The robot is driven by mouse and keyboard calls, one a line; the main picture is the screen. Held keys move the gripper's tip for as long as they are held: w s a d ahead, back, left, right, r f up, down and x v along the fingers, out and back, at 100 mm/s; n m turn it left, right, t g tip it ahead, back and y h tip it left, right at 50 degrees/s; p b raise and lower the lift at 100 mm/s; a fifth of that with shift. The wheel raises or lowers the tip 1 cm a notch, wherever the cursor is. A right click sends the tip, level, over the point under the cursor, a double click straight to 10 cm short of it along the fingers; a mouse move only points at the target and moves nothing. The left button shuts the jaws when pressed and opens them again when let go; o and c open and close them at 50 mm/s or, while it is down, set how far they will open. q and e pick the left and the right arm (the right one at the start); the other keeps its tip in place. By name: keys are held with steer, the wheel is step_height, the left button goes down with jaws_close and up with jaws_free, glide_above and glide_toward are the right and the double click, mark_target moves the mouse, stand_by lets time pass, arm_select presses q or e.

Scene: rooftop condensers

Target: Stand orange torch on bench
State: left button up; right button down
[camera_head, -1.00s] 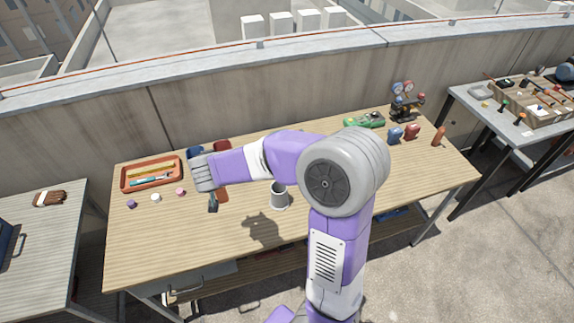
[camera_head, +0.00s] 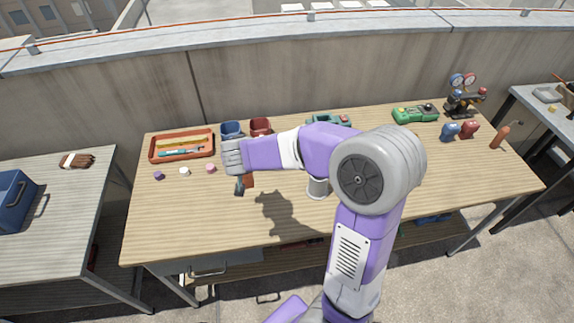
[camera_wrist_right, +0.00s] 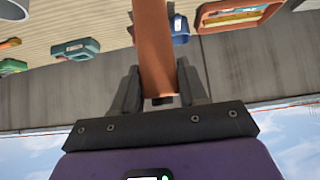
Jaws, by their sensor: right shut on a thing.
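My right gripper (camera_head: 241,186) is over the left half of the wooden bench (camera_head: 170,225), in front of the blue and red cups. In the right wrist view the right gripper (camera_wrist_right: 159,95) is shut on an orange-brown cylinder (camera_wrist_right: 152,45), seemingly the torch. Only a small reddish part of the held cylinder (camera_head: 250,181) shows beside the fingers in the head view; whether it touches the bench I cannot tell. Another orange cylinder with a thin dark nozzle (camera_head: 499,138) is at the bench's right end. My left gripper is not in view.
A whitish mug (camera_head: 318,189) is partly hidden by my arm. The bench's front left is clear.

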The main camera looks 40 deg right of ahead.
mark_target(246, 175)
step_height(246, 175, down, 10)
steer(key=b, duration=0.8)
steer(key=shift+r, duration=0.1)
steer(key=shift+f, duration=0.2)
steer(key=c, duration=0.6)
jaws_free()
steer(key=shift+r, duration=0.1)
